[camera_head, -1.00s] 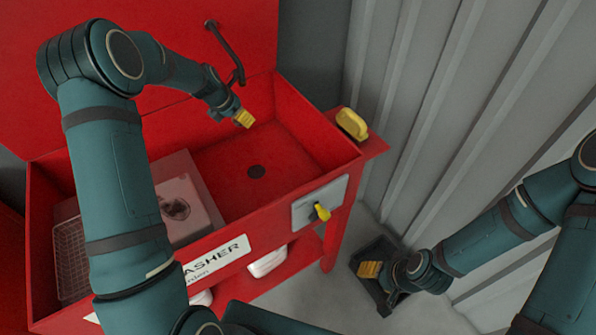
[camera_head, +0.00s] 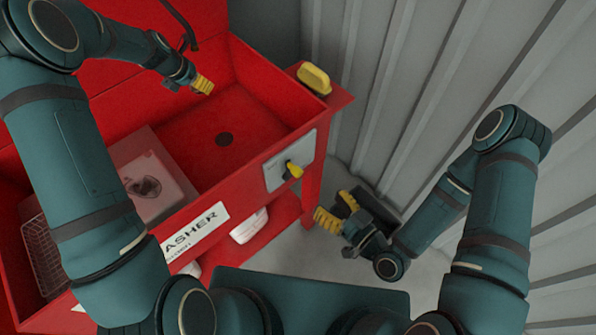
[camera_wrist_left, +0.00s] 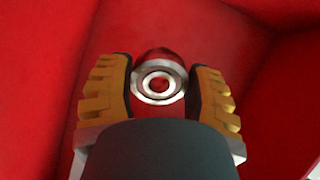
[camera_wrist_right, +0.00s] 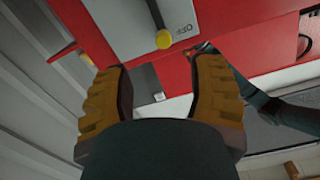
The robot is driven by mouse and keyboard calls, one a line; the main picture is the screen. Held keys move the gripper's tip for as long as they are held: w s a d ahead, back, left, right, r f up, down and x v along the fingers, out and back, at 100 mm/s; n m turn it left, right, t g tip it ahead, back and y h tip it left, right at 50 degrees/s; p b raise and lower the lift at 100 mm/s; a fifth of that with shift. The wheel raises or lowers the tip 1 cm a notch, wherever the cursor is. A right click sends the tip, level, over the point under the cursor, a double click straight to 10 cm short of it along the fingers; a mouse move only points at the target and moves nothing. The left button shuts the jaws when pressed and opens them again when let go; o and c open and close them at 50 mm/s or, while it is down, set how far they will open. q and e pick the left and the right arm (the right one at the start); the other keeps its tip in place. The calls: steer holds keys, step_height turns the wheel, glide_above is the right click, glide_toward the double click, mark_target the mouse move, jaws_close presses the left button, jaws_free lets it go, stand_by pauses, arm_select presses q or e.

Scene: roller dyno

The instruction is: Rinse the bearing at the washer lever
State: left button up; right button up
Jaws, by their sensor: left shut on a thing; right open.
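My left gripper (camera_head: 204,86) is over the red washer basin (camera_head: 190,140). In the left wrist view its fingers are shut on a shiny metal ring, the bearing (camera_wrist_left: 159,83), held between the yellow pads. The bearing is hidden in the head view. The washer lever (camera_head: 293,171) has a yellow knob and sits on a grey plate on the basin's front right. It also shows in the right wrist view (camera_wrist_right: 164,39). My right gripper (camera_head: 332,217) is open and empty, below and to the right of the lever, apart from it.
A dark spout (camera_head: 188,36) bends over the basin's back. A yellow object (camera_head: 314,79) lies on the side shelf. A pale box (camera_head: 152,182) and wire basket (camera_head: 42,255) are in the basin's left. A dark tray stands on the floor behind my right gripper. A corrugated wall closes the right.

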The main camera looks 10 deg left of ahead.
mark_target(300, 175)
steer(key=x, duration=0.8)
steer(key=r+x, duration=0.1)
steer(key=x, duration=0.3)
steer(key=shift+s, duration=0.1)
jaws_close()
